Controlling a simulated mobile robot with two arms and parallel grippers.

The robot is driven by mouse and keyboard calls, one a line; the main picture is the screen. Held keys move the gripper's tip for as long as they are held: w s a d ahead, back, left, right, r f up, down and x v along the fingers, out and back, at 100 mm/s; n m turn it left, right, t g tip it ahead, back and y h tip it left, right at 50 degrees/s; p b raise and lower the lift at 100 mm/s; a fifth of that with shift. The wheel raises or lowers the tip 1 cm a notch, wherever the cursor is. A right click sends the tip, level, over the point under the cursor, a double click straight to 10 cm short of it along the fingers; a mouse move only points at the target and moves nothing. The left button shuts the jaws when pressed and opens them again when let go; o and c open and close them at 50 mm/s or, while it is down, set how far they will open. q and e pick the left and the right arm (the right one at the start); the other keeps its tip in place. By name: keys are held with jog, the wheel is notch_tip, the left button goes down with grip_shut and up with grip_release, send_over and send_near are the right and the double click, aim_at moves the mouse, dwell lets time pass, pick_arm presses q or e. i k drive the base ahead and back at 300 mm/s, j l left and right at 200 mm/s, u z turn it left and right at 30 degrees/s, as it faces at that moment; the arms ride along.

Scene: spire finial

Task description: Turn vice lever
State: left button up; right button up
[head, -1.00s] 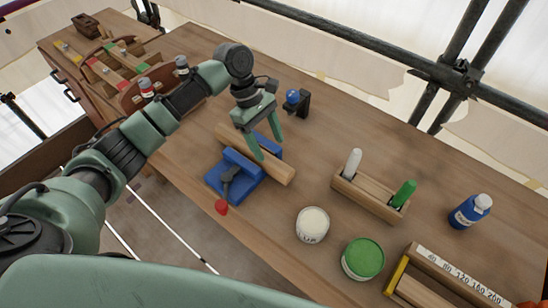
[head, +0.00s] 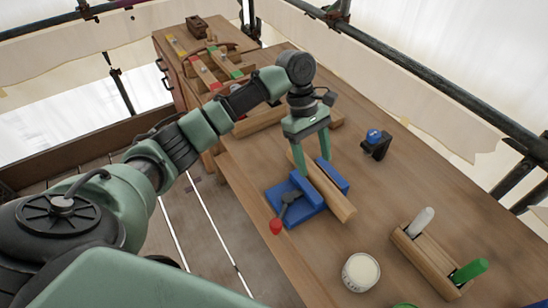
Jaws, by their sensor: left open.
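The blue vice (head: 312,207) sits at the bench's near edge, its jaws around a long wooden piece (head: 338,200). Its dark lever (head: 287,207) is on the near side and ends in a red knob (head: 275,226), which hangs at the bench edge. My left gripper (head: 313,167) is open and points down over the vice and the wooden piece, beyond the lever. Its fingers hold nothing that I can see; whether they touch the wood I cannot tell. The lever is clear of the fingers. My right gripper is out of view.
A white-topped tin (head: 361,271) and a wooden holder (head: 425,262) with a white and a green tool stand to the right. A black stand with a blue ball (head: 375,143) is behind. Trays and blocks (head: 212,68) fill the far left.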

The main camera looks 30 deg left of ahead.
aim_at(282, 212)
jog(key=u, duration=0.9)
